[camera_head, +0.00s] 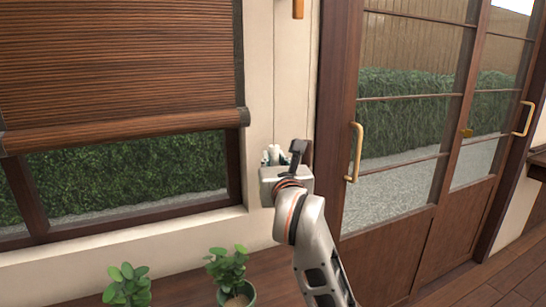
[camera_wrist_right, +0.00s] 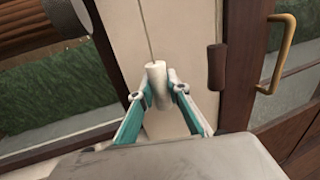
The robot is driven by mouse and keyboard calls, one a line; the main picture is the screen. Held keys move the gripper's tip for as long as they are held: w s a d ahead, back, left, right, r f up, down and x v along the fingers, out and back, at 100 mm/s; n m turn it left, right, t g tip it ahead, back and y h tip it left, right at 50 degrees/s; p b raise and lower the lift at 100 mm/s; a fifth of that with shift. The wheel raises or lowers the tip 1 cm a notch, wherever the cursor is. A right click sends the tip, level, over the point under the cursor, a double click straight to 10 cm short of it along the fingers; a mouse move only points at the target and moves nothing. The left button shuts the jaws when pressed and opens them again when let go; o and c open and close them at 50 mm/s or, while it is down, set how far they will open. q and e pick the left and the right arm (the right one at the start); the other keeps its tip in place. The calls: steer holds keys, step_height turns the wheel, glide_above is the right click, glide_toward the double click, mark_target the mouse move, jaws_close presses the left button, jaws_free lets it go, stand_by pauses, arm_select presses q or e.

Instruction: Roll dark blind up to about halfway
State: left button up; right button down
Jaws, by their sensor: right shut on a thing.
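The dark blind (camera_head: 110,65) hangs over the window at the left of the head view. Its bottom bar (camera_head: 125,131) lies above a strip of uncovered glass, and its top is out of view. A corner of the blind's bar shows in the right wrist view (camera_wrist_right: 40,25). My right gripper (camera_head: 272,155) is at the wall strip between window and door. In the right wrist view its teal fingers (camera_wrist_right: 161,92) are shut on a white cord pull (camera_wrist_right: 155,85), with a thin cord running up from it. My left gripper is not in view.
A dark brown pull (camera_wrist_right: 216,68) hangs just right of my right gripper. A wooden piece (camera_head: 298,9) is higher on the wall. Glazed doors with a handle (camera_head: 355,152) stand to the right. Potted plants (camera_head: 234,280) stand below the window.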

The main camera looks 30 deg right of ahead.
steer(key=c, duration=2)
jaws_free()
steer(key=shift+o, duration=0.5)
steer(key=v, duration=0.7)
steer(key=shift+s, duration=0.2)
steer(key=shift+a, duration=0.1)
